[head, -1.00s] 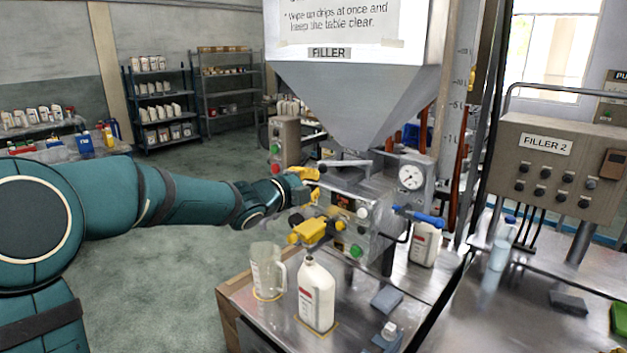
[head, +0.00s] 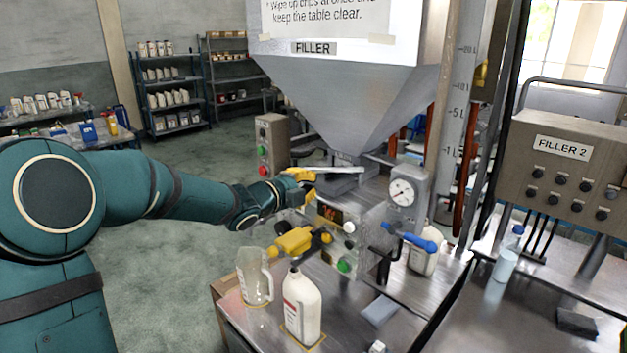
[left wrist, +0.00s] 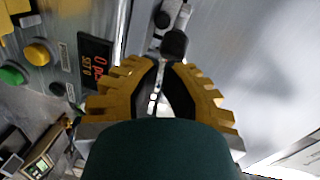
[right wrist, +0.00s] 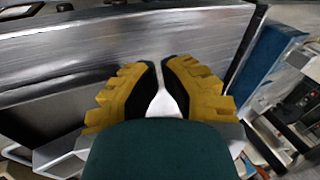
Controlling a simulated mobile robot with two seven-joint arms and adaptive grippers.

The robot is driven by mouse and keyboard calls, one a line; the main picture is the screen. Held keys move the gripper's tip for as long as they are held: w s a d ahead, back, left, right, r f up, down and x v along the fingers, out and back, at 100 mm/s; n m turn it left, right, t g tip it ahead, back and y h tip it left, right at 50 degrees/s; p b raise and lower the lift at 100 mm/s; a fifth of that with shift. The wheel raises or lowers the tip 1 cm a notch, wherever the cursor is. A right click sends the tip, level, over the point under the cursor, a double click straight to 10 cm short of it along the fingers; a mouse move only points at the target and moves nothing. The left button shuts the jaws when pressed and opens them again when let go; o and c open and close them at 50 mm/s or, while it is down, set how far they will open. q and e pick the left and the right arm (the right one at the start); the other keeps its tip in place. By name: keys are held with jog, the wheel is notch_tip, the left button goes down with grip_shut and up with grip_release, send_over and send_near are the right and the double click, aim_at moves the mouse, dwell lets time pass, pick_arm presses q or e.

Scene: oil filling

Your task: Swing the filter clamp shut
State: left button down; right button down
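My left gripper (head: 306,182) is beside the filler's neck, below the hopper. A flat silver bar (head: 343,170), which looks like the filter clamp's handle, runs from near its fingertips towards the neck. In the left wrist view the left gripper (left wrist: 164,64) has its yellow fingers drawn nearly together. A dark knob (left wrist: 173,43) on a silver part sits just past the tips. A narrow gap shows something shiny behind; I cannot tell whether anything is pinched. The clamp's latch cannot be made out.
A clear jug (head: 252,278) and a white bottle (head: 301,308) stand on the metal table (head: 342,322). A pressure gauge (head: 401,192) is to the right.

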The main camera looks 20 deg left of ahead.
jog(key=shift+s+d+r, duration=0.1)
jog(key=shift+d, duration=0.05)
pick_arm(q)
jog(key=shift+s+r, duration=0.1)
jog(key=shift+s, duration=0.05)
jog(key=shift+w+a, duration=0.35)
jog(key=shift+a, duration=0.05)
